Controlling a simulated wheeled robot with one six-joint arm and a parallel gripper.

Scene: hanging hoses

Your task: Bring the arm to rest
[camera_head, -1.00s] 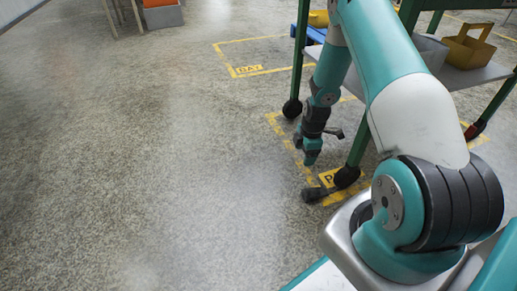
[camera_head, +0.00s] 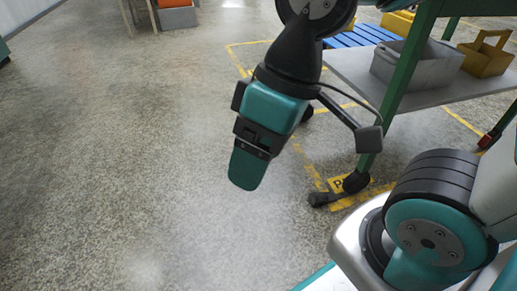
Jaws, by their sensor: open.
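My gripper (camera_head: 247,168) hangs in the upper middle of the head view, pointing down and slightly left over bare floor. It is teal and black, seen edge-on, so one finger hides the other. Nothing shows held in it. A small camera on a bracket (camera_head: 368,137) sticks out to its right. My arm's base joint (camera_head: 432,225) is at the lower right; the upper arm leaves the picture at the top and right.
A green-framed cart (camera_head: 405,75) with a grey shelf stands right behind my gripper. The shelf bears a grey bin (camera_head: 415,65) and a yellow caddy (camera_head: 485,55). A blue pallet (camera_head: 360,36) lies behind. The concrete floor (camera_head: 110,160) at left is clear.

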